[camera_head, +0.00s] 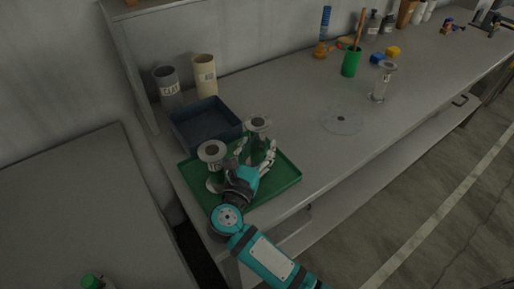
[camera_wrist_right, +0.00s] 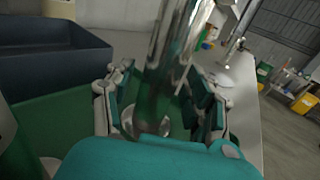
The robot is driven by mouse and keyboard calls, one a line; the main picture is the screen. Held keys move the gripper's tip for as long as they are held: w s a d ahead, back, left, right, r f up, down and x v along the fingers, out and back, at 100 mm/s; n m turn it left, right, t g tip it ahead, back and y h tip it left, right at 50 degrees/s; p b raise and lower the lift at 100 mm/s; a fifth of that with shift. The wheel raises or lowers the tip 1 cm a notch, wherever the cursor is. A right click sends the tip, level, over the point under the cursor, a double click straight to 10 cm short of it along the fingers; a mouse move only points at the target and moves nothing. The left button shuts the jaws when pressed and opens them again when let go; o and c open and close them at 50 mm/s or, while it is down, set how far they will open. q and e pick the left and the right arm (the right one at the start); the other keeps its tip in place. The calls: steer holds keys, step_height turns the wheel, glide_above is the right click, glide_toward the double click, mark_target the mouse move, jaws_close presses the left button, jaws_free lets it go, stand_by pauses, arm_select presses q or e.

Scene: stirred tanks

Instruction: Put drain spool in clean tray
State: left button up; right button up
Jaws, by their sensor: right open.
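A metal flanged spool (camera_head: 258,124) stands upright on the green tray (camera_head: 283,182). My right gripper (camera_head: 256,152) is low over the tray, with its open fingers on either side of this spool. In the right wrist view the shiny spool (camera_wrist_right: 164,75) rises between the two fingers (camera_wrist_right: 160,100); whether they touch it I cannot tell. A second flanged spool (camera_head: 212,150) stands on the tray to the left, beside my gripper. A third spool (camera_head: 382,80) with a label stands on the bench further right. Which is the drain spool I cannot tell. My left gripper is out of view.
An empty dark blue bin (camera_head: 206,124) sits directly behind the green tray. Grey (camera_head: 168,85) and cream (camera_head: 205,75) containers stand behind it. A flat clear disc (camera_head: 342,121) lies mid-bench, and a green cup (camera_head: 351,62) stands behind it. The bench front is clear.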

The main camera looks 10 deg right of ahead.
mark_target(255, 153)
steer(key=shift+r, duration=0.2)
steer(key=b+v, duration=0.1)
steer(key=v, duration=0.5)
steer(key=shift+s+a+f+b, duration=0.1)
steer(key=shift+f+b, duration=0.1)
steer(key=shift+b, duration=0.2)
steer(key=shift+s+a+r, duration=0.15)
steer(key=shift+s+a, duration=0.15)
steer(key=shift+s, duration=0.25)
